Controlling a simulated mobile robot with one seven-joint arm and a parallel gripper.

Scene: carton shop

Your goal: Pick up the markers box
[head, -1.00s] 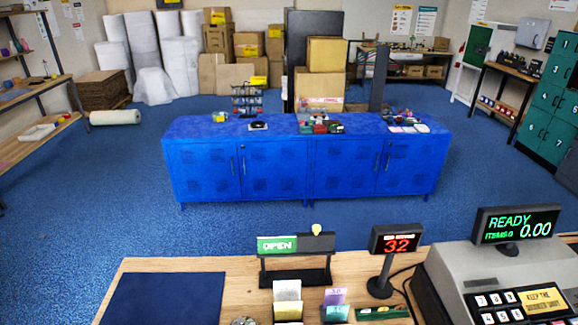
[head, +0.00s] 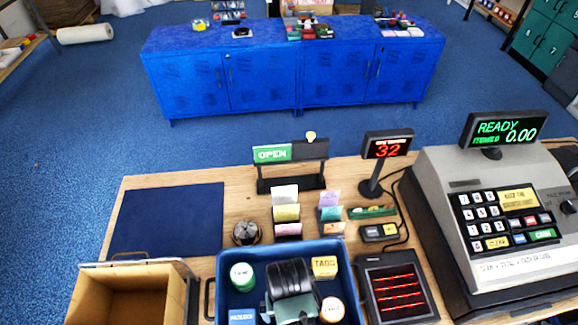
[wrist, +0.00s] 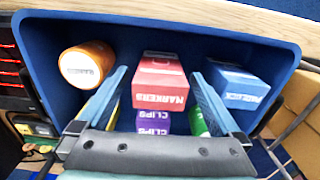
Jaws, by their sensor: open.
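The markers box (wrist: 160,82) is a red box with white MARKERS lettering, inside the blue bin (wrist: 50,30) in the wrist view. My gripper (wrist: 160,74) is open, its two fingers on either side of the box's near part in the picture; I cannot tell whether they touch it. Nothing is held. In the head view my gripper (head: 290,295) is over the middle of the blue bin (head: 222,253) and hides the markers box there.
A purple clips box (wrist: 154,123) lies close to the markers box. An orange cylinder (wrist: 88,64) and a blue box (wrist: 236,85) stand on either side. The bin also holds a yellow tags box (head: 324,266) and a green cylinder (head: 242,276). A cardboard box (head: 130,295) stands left of the bin.

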